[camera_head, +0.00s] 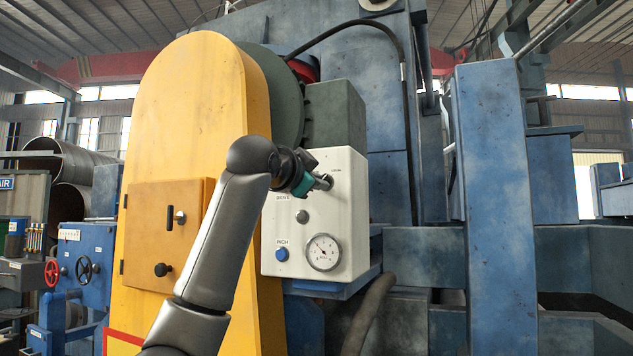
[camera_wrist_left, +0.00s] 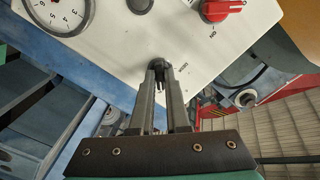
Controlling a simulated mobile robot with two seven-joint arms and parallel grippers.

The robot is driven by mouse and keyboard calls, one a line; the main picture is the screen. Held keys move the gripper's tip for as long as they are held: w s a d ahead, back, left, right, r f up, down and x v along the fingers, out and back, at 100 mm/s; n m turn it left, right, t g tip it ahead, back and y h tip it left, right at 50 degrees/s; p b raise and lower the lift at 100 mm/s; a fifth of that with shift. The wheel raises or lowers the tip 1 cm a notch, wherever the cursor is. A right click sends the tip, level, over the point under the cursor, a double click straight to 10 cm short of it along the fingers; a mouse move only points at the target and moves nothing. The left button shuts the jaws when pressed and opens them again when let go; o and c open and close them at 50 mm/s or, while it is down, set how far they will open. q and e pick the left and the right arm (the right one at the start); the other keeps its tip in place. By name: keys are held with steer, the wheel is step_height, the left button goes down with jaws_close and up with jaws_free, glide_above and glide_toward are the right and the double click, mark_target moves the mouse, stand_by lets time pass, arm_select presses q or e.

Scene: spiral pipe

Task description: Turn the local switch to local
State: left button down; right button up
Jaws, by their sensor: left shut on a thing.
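The white control box (camera_head: 345,215) stands at the centre of the head view, beside the yellow guard. My left gripper (camera_head: 318,183) reaches the upper right of its front face. The local switch (camera_head: 327,181) is a small dark knob there, mostly hidden by the gripper. In the left wrist view my left gripper's fingers (camera_wrist_left: 160,85) are shut on the local switch (camera_wrist_left: 157,64), with small lettering beside it. The exact angle of the switch is hard to tell. My right gripper is not in view.
A red switch (camera_wrist_left: 222,9) shows in the wrist view. The box also has a dark round knob (camera_head: 302,216), a blue button (camera_head: 282,254) and a dial gauge (camera_head: 323,252). The yellow guard (camera_head: 190,90) stands to the left, and a blue column (camera_head: 492,180) to the right.

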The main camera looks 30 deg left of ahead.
arm_select(q)
steer(key=shift+r, duration=0.15)
steer(key=c, duration=0.9)
jaws_free()
steer(key=s+d+b, duration=0.1)
steer(key=s+b, duration=0.5)
steer(key=s, duration=0.9)
steer(key=shift+s, duration=0.2)
